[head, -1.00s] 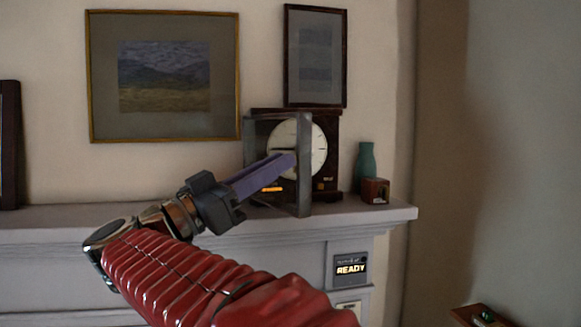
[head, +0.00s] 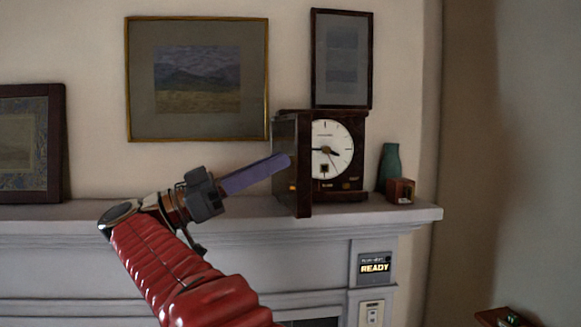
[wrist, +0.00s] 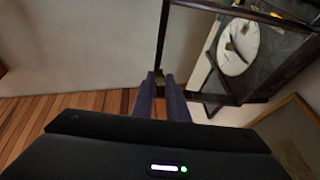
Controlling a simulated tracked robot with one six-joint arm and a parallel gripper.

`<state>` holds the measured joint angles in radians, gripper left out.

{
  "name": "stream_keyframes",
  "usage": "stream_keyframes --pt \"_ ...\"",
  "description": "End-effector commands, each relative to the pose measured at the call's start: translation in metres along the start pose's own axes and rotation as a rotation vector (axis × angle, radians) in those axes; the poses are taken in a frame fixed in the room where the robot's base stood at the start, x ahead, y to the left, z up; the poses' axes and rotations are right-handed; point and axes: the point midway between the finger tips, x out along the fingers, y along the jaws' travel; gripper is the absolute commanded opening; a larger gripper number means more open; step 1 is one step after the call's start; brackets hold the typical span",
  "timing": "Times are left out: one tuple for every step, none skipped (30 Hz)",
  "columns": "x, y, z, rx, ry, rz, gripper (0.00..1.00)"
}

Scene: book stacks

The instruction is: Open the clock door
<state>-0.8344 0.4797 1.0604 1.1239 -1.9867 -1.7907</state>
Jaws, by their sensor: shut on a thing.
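The clock (head: 350,185) is a dark wooden case with a white round dial (head: 333,148), standing on the mantelpiece. Its dark-framed clock door (head: 304,170) stands swung out toward me at the clock's left side, leaving the dial uncovered in the head view. My gripper (head: 286,160) reaches in from the left, its purple fingers at the door's frame. In the wrist view the fingers (wrist: 160,80) are close together at the door's edge, shut on the door; the exact grip point is small and partly hidden. The dial (wrist: 238,46) shows beyond the door there.
The grey mantelpiece (head: 240,208) holds a teal vase (head: 389,168) and a small brown box (head: 400,190) right of the clock. Framed pictures (head: 197,80) hang behind. A sign reading READY (head: 375,267) is below the shelf. Space left of the door is clear.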

Motion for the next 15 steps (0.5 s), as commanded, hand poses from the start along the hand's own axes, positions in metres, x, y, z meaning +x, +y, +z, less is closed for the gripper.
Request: stream_keyframes --pt "-0.0032 -0.0041 -0.0002 -0.003 0.001 -0.002 0.0" --pt "-0.0044 -0.005 -0.0007 -0.004 0.001 0.0 0.0" --pt "-0.0059 -0.0063 -0.001 -0.006 0.001 0.001 0.0" --pt "-0.0066 -0.0069 -0.0015 -0.006 0.001 0.003 0.0" --pt "-0.0071 -0.0073 -0.002 -0.006 0.001 0.005 0.0" --pt "-0.0077 -0.0078 -0.0025 -0.006 0.001 0.006 0.0" --pt "-0.008 -0.0082 -0.0026 -0.007 0.001 0.008 0.0" --pt "-0.0082 -0.0086 -0.0027 -0.008 0.001 0.009 0.0" --pt "-0.0083 -0.0089 -0.0029 -0.009 0.001 0.01 0.0" --pt "-0.0083 -0.0091 -0.0029 -0.009 0.002 0.011 0.0" --pt "-0.0082 -0.0092 -0.0029 -0.009 0.002 0.011 0.0" --pt "-0.0079 -0.0093 -0.0028 -0.01 0.002 0.012 0.0" --pt "-0.0078 -0.0094 -0.0027 -0.01 0.002 0.012 0.0" --pt "-0.0076 -0.0094 -0.0027 -0.01 0.002 0.013 0.0" --pt "-0.0074 -0.0094 -0.0026 -0.01 0.002 0.013 0.0"
